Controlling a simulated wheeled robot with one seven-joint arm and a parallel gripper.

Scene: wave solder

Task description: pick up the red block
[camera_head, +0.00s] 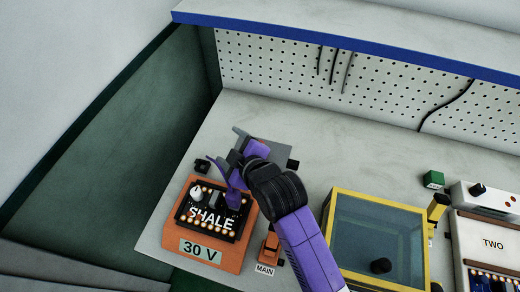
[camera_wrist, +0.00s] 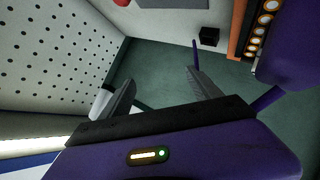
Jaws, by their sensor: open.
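My gripper (camera_head: 229,149) is open and empty, above the back left part of the bench, behind the orange box. In the wrist view its two grey fingers (camera_wrist: 161,76) stand apart with only floor and wall behind the gap. A small red thing (camera_wrist: 122,2) is cut off by the top edge of the wrist view, on the pale bench top; its shape cannot be told. I see no clear red block in the head view; my arm and gripper cover part of the bench there.
An orange box marked SHALE and 30 V (camera_head: 215,257) stands close by my gripper. A small black block (camera_head: 202,166) lies beside it. A yellow-framed tank (camera_head: 334,240), an orange MAIN switch (camera_head: 270,246) and a green block (camera_head: 433,179) stand rightward. A pegboard (camera_head: 280,60) backs the bench.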

